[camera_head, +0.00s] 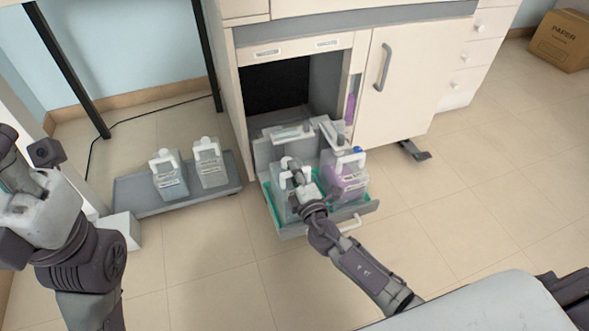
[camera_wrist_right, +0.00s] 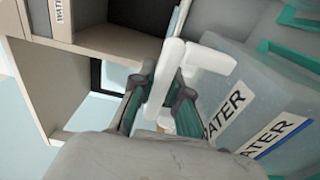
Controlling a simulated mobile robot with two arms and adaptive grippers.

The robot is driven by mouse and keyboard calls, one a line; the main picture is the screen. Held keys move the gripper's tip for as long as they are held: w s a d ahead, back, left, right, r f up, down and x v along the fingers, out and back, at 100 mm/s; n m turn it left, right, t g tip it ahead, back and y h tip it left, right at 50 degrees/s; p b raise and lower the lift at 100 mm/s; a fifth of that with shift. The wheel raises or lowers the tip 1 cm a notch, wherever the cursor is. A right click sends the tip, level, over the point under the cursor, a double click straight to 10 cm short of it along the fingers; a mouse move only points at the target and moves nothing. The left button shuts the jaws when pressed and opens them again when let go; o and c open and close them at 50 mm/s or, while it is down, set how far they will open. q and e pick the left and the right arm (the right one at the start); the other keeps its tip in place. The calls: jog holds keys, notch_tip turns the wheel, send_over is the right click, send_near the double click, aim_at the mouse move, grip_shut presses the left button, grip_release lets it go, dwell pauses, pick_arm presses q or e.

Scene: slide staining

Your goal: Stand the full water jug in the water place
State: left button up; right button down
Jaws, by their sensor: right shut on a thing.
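A translucent water jug (camera_head: 280,203) with a white handle is upright at the left side of the pulled-out tray (camera_head: 372,207). In the right wrist view the jug (camera_wrist_right: 262,82) shows a WATER label. My right gripper (camera_head: 304,188) is shut on its white handle, which shows between the fingers in the wrist view (camera_wrist_right: 160,92). I cannot tell whether the jug's base rests fully on the tray; my gripper and arm hide part of it. My left gripper (camera_head: 22,185) is at the left edge, apart from the jugs; its fingertips do not show clearly.
A jug of purple liquid (camera_head: 345,182) with a blue cap stands at the tray's right side. The cabinet (camera_head: 393,105) has an open dark bay behind the tray. Two clear jugs (camera_head: 168,178) (camera_head: 209,165) stand on a grey floor tray (camera_head: 135,193). A carton (camera_head: 562,42) is far right.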

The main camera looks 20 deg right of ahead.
jog(key=shift+w+r, duration=0.1)
jog(key=shift+r, duration=0.15)
jog(key=shift+f, duration=0.1)
jog(key=c, duration=1.4)
grip_release()
jog(key=shift+f, duration=0.15)
jog(key=shift+o, duration=1.2)
